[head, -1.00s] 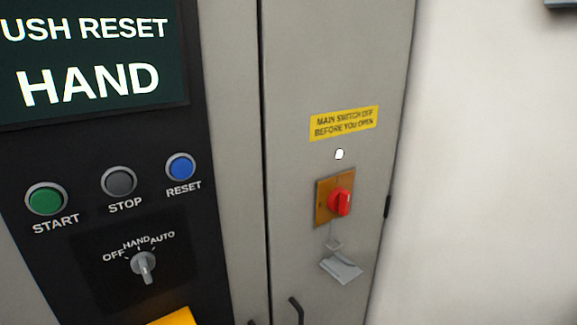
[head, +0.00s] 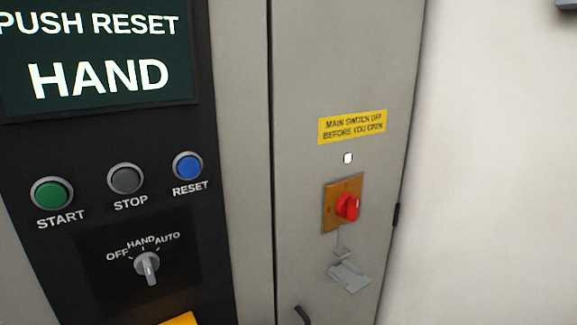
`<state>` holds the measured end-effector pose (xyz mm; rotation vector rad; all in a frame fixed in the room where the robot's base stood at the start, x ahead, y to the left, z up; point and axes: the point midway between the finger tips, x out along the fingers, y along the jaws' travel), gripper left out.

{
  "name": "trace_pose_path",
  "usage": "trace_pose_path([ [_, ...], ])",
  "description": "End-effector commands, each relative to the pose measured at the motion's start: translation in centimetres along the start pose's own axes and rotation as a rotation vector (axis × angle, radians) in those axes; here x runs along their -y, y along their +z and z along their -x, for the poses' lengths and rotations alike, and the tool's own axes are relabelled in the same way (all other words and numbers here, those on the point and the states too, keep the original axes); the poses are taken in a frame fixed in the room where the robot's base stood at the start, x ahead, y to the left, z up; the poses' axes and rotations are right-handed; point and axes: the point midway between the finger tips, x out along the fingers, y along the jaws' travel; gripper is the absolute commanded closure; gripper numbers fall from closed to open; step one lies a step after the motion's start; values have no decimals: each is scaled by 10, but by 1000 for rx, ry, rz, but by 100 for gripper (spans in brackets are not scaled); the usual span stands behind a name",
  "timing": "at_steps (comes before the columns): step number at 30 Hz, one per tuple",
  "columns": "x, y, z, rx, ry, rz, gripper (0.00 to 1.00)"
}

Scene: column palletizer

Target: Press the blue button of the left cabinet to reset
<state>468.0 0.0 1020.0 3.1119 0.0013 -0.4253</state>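The blue button (head: 188,166), labelled RESET, sits on the black control panel (head: 60,262) of the cabinet, in a grey ring. To its left are the grey STOP button (head: 125,179) and the green START button (head: 53,194). A dark screen (head: 98,60) above them reads "PUSH RESET" and "HAND", cut off at the left. The rotary selector (head: 147,266) below has its OFF, HAND and AUTO marks, with the pointer near HAND. My gripper is not in view, and nothing covers the blue button.
The grey cabinet door (head: 310,60) to the right carries a yellow warning label (head: 352,126), a red main switch (head: 347,207) and a small hanging grey piece (head: 348,277). A dark handle (head: 303,315) shows at the bottom. A plain pale wall (head: 490,170) lies further right.

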Motion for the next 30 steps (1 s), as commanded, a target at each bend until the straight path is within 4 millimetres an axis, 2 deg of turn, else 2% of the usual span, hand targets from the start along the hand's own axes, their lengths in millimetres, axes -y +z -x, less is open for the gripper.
trace_pose_path([
  [1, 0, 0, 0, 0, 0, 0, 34],
  [11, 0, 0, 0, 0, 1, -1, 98],
  [30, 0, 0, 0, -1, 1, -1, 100],
])
